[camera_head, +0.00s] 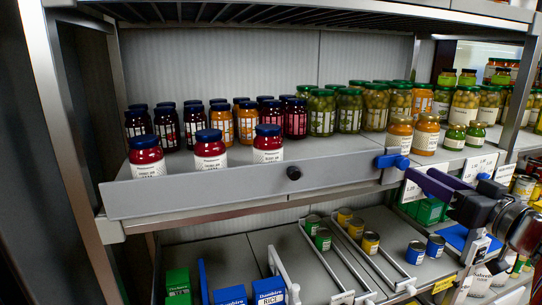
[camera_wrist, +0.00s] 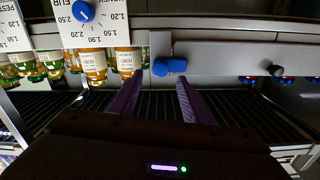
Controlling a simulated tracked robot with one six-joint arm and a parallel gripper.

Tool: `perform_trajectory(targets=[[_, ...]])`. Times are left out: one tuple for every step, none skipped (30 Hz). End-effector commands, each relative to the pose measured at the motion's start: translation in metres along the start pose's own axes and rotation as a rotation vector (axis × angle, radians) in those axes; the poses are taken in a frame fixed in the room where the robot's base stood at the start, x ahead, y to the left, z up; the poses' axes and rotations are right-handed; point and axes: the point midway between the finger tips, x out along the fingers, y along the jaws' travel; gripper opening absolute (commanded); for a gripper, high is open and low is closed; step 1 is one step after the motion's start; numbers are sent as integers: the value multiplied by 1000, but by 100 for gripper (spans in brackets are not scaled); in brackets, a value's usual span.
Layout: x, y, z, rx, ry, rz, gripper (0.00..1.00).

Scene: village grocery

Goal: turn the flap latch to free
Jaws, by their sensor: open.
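The flap is a long grey panel (camera_head: 235,190) across the front edge of the upper shelf. The latch is a blue handle (camera_head: 391,161) at the flap's right end, lying roughly level. In the wrist view the latch (camera_wrist: 170,67) shows just beyond my fingertips, on the end of the flap (camera_wrist: 225,60). My gripper (camera_head: 420,174) has purple fingers and is just to the right of the latch. It also shows in the wrist view (camera_wrist: 160,80), open with nothing between the fingers. I cannot tell any contact with the latch.
A black knob (camera_head: 294,173) sits on the flap. Jars with red contents (camera_head: 210,152) stand close behind it. Honey-coloured jars (camera_head: 426,134) and price cards (camera_head: 480,167) are near my gripper. The lower shelf holds cans (camera_head: 370,242) and boxes (camera_head: 269,291).

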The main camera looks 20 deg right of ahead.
Motion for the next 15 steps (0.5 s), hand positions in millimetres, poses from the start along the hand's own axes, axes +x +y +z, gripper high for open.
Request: perform_trajectory(targets=[[6, 0, 0, 1, -1, -3, 43], [10, 0, 1, 1, -1, -3, 43], [14, -1, 1, 2, -1, -4, 43], [18, 0, 1, 2, 0, -3, 43], [21, 0, 0, 2, 0, -3, 43], [25, -1, 0, 2, -1, -4, 43], [29, -1, 0, 2, -1, -4, 43], [32, -1, 0, 1, -1, -3, 43], [37, -1, 0, 1, -1, -4, 43], [40, -1, 0, 2, -1, -4, 43], [42, 0, 0, 2, 0, -3, 43], [46, 0, 0, 2, 0, -2, 43], [48, 0, 1, 2, 0, -2, 43], [50, -1, 0, 2, 0, -3, 43], [52, -1, 0, 1, 0, -3, 43]])
